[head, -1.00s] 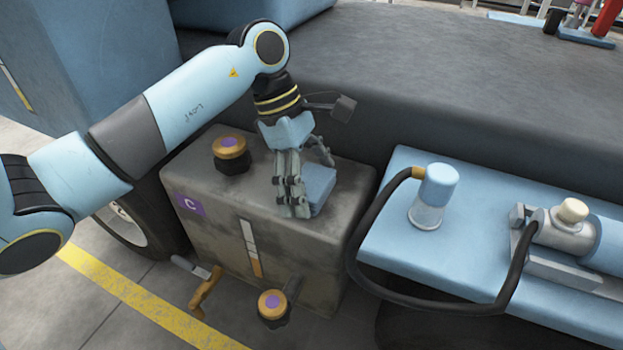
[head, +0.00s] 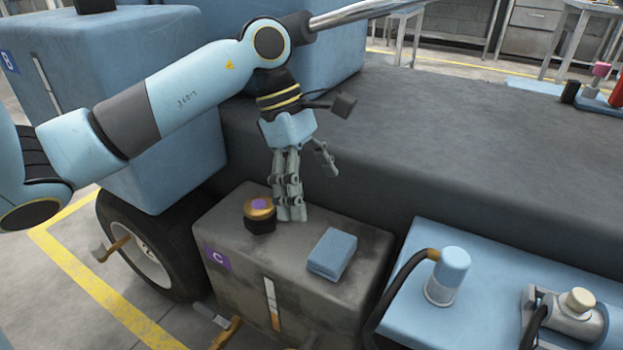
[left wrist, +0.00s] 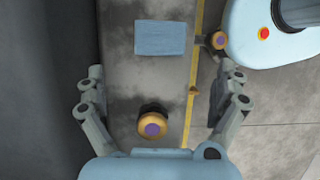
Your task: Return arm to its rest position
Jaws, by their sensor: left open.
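My left gripper (head: 306,192) is open and empty in the head view. It hangs above the grey box marked C (head: 290,290), pointing down. A blue folded cloth or pad (head: 332,254) lies on top of this box, to the right of and below the gripper in the picture. A brass cap with a purple centre (head: 259,212) stands on the box, just left of the fingers. In the left wrist view, the open fingers (left wrist: 165,98) frame the cap (left wrist: 152,125), and the blue pad (left wrist: 160,38) lies beyond them. My right gripper is not in view.
A large dark grey body (head: 430,150) runs behind the box. A blue platform (head: 470,315) with a blue-capped cup (head: 447,277) and a hose stands at the right. A blue tank marked B (head: 150,180) and a wheel (head: 150,255) are at the left.

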